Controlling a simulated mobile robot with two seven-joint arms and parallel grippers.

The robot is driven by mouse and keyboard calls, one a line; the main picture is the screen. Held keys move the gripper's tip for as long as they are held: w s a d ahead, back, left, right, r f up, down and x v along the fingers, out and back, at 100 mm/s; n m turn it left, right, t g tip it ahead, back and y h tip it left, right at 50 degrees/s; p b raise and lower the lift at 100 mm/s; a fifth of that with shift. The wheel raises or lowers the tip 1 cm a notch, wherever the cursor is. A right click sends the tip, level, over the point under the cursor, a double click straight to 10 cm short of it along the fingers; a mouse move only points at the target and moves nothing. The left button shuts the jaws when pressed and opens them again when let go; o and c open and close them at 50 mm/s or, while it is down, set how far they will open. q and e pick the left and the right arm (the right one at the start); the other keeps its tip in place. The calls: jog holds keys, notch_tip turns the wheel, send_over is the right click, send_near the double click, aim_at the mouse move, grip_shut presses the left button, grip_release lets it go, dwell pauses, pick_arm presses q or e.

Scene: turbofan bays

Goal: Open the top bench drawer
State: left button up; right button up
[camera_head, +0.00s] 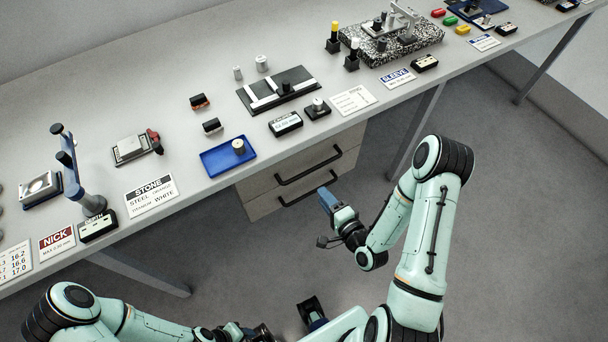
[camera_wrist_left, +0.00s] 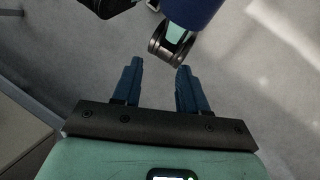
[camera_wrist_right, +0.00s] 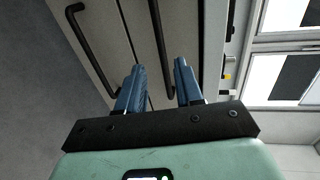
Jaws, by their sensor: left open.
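The drawer unit (camera_head: 262,205) hangs under the bench, with two closed fronts. The top drawer's black bar handle (camera_head: 308,167) is above the lower drawer's handle (camera_head: 308,190). My right gripper (camera_head: 328,200) is in front of the unit, near the handles' right ends. In the right wrist view, the open fingers (camera_wrist_right: 160,82) point at the drawer fronts. The top handle (camera_wrist_right: 158,45) appears between the fingertips; I cannot tell whether it is inside the jaws. The lower handle (camera_wrist_right: 92,55) lies to their left. My left gripper (camera_wrist_left: 158,75) is open and empty, away from the unit.
The bench top (camera_head: 180,100) above the unit carries a blue tray (camera_head: 228,157), labels, gauges and small parts. A bench leg (camera_head: 415,125) stands right of the drawers. The floor (camera_head: 240,260) in front of the unit is clear.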

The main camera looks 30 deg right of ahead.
aim_at(304, 173)
pick_arm(q)
jog(key=w+a+f+t+b, duration=0.1)
jog(key=w+f+b, duration=0.3)
jog(key=f+b, duration=0.8)
jog(key=shift+a+f+t+y+b, duration=0.3)
jog(key=shift+f+t+y+b, duration=0.1)
jog(key=shift+f+t, duration=0.1)
pick_arm(e)
jog(key=shift+x, duration=6.15)
pick_arm(q)
jog(key=shift+w, duration=0.1)
pick_arm(e)
grip_shut()
